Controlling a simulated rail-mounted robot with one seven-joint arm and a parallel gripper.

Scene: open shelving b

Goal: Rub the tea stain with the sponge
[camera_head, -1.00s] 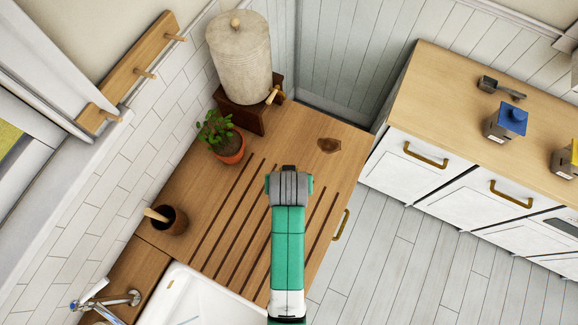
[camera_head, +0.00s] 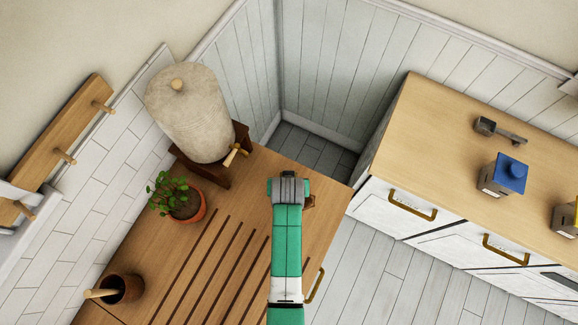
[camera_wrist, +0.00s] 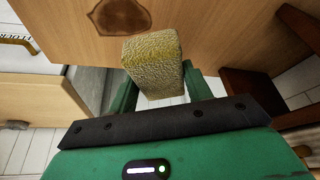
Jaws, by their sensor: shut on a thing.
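The tea stain is a dark brown patch on the wooden counter (camera_head: 185,262). In the head view only a sliver of the stain (camera_head: 309,202) shows at the right of my gripper (camera_head: 289,190), which hides the rest. In the wrist view the stain (camera_wrist: 119,16) lies at the top, just beyond and left of the sponge. The yellowish, rough sponge (camera_wrist: 154,62) is between the green fingers of my gripper (camera_wrist: 158,86), which is shut on it. The sponge is hidden in the head view. I cannot tell whether it touches the counter.
A beige dispenser (camera_head: 190,112) on a dark wooden stand (camera_head: 213,170) and a potted plant (camera_head: 184,204) stand left of my gripper. A brown cup (camera_head: 122,289) is at lower left. A second counter (camera_head: 440,130) holding a blue-topped box (camera_head: 503,176) is at right.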

